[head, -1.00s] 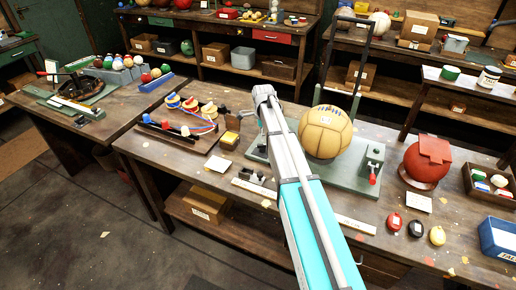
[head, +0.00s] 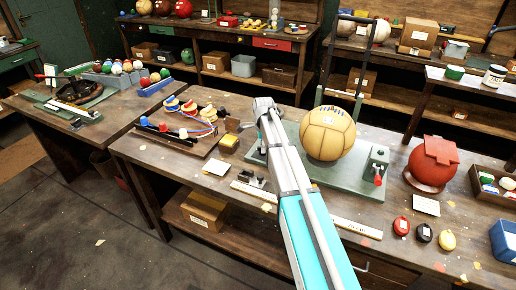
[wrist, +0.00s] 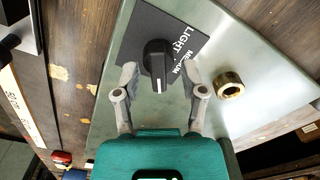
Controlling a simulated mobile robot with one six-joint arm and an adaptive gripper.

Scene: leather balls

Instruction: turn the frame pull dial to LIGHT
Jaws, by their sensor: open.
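The black frame pull dial (wrist: 157,58) sits on a dark label plate (wrist: 150,27) on a pale green metal base in the wrist view. The word LIGHT is printed right of the dial, with a second, partly covered word below it. A pale mark shows at the knob's lower end; I cannot tell surely which word it points to. My gripper (wrist: 160,78) is open, with one finger on each side of the dial; contact is not clear. In the head view the green base (head: 340,185) carries a tan leather ball (head: 327,133); my arm hides the dial there.
A brass ring fitting (wrist: 229,84) stands right of the right finger. On the base's right is a green block with a red-handled lever (head: 378,172). A red ball (head: 433,163) stands further right.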

